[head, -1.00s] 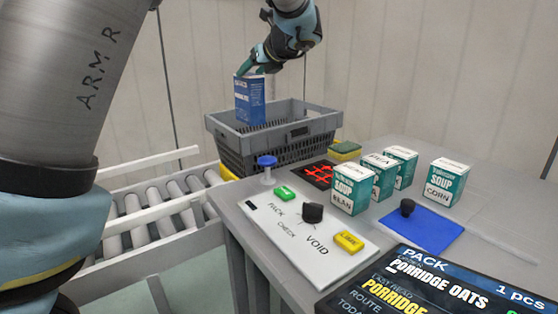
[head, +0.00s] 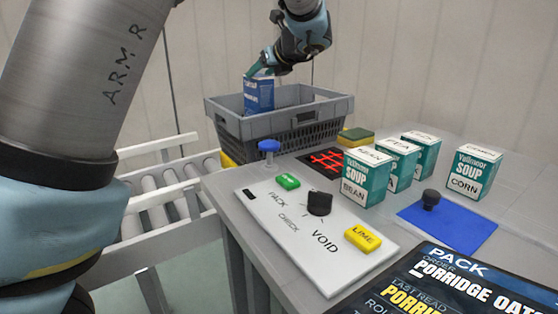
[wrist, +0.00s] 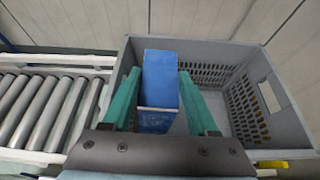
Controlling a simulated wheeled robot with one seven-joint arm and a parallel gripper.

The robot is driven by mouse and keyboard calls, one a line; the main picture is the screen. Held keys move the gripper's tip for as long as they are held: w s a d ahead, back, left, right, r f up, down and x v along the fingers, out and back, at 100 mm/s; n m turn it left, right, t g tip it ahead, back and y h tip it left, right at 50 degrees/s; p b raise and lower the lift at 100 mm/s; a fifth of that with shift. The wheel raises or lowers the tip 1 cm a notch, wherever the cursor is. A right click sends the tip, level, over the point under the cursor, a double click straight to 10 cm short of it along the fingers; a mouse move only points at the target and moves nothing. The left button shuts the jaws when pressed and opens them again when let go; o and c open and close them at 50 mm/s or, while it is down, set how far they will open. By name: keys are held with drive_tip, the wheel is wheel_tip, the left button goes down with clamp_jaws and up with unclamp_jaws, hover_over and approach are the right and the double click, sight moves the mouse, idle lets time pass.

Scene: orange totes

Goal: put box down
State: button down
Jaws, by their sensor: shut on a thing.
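A blue box (head: 259,95) is held upright by my gripper (head: 262,72) at the left part of the grey crate (head: 306,124). In the head view the box's lower end is hidden behind the crate's near rim. The wrist view shows the blue box (wrist: 160,80) between my green fingers (wrist: 158,98), which are shut on it. The grey crate (wrist: 282,95) lies around and right of the box there, with its floor visible to the right. Whether the box touches the crate floor cannot be told.
A roller conveyor (head: 165,188) runs left of the crate. On the grey table are several soup boxes (head: 368,178), a white panel (head: 312,245) with buttons, a blue mat (head: 450,224), a sponge (head: 356,135) and a dark order screen (head: 450,290). The crate's right part looks empty.

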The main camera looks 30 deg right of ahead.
sight(267, 107)
wheel_tip(267, 107, down, 10)
drive_tip(key=shift+f+b, duration=0.1)
drive_tip(key=shift+b, duration=0.5)
drive_tip(key=shift+f+b, duration=0.35)
drive_tip(key=shift+f, duration=0.15)
drive_tip(key=shift+s+a+f, duration=0.1)
